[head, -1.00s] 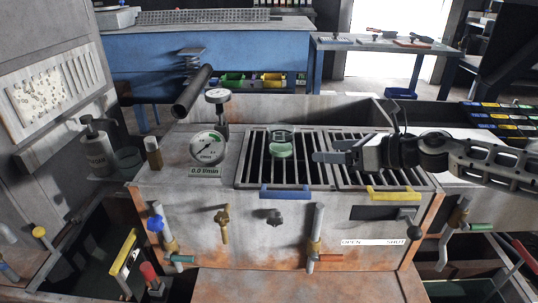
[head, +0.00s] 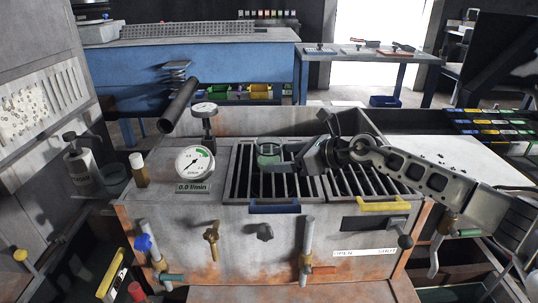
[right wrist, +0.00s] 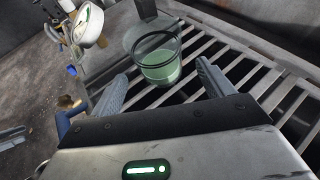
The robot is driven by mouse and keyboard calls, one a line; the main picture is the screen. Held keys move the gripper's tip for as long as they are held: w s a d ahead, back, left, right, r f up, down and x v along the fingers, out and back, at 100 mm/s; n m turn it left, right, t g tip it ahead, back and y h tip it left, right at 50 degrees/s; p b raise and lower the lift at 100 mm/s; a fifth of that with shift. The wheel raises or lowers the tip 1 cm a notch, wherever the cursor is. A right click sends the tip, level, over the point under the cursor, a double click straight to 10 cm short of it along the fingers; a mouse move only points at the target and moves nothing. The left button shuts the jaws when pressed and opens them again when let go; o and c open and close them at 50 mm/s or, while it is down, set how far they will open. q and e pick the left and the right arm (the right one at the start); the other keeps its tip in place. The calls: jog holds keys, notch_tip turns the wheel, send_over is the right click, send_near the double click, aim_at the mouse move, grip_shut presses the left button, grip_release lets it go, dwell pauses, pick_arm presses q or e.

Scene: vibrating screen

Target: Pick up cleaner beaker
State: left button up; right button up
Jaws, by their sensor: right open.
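A clear glass beaker with green liquid (head: 268,154) stands upright on the left slatted grate (head: 237,172) of the machine. In the right wrist view the beaker (right wrist: 160,62) shows just beyond and between the fingertips. My right gripper (head: 287,164) is open beside the beaker's right side, low over the grate. In the right wrist view its two fingers (right wrist: 163,80) are spread, with nothing held. I cannot tell whether a finger touches the glass. A second, greenish beaker (head: 113,178) stands at the left beside a pump bottle (head: 82,170).
Blue (head: 274,206) and yellow (head: 383,204) handles edge the grates' front. A blue bench (head: 190,65) stands behind. The right grate is clear beneath my arm.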

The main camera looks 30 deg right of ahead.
aim_at(269, 157)
jog(key=shift+x, duration=2.8)
jog(key=shift+r, duration=0.1)
jog(key=c, duration=1.1)
